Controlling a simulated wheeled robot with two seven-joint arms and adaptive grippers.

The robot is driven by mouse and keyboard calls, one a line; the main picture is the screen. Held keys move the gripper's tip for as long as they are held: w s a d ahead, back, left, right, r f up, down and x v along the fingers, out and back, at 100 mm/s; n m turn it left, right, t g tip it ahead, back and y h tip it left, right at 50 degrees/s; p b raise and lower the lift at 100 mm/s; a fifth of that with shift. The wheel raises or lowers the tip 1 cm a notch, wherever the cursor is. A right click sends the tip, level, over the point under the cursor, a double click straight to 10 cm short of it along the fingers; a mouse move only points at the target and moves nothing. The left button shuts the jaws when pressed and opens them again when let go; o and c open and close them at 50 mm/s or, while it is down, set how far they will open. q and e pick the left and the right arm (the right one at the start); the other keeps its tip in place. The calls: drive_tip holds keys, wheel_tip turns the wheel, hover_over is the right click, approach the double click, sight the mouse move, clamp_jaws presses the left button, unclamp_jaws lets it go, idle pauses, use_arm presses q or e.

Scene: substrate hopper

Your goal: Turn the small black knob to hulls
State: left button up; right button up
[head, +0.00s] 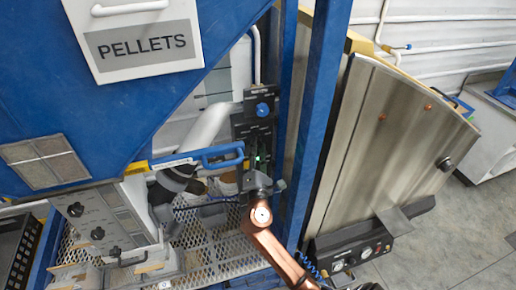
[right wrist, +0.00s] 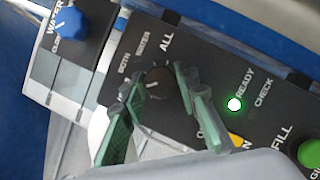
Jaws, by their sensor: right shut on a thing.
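In the right wrist view the small black knob (right wrist: 155,84) sits on a black control panel (right wrist: 215,80). The lettering around it seems to read BOTH, WATER and ALL; I cannot make out a hulls label, and its pointer's setting is unclear. My right gripper (right wrist: 159,84) is shut on the knob, with one green-tinted finger on each side. In the head view my right gripper (head: 261,182) is at the lower part of the tall black panel (head: 250,127) and hides the knob. My left gripper is not in view.
A blue knob (right wrist: 70,25) and a lit green lamp (right wrist: 234,104) flank the black knob. In the head view, a blue handle (head: 222,157) is left of my gripper and a blue post (head: 322,120) stands right. Other black knobs (head: 75,210) are on a lower-left panel.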

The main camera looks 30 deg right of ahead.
drive_tip(key=o, duration=1.1)
drive_tip(key=shift+o, duration=0.2)
drive_tip(key=v, duration=1.2)
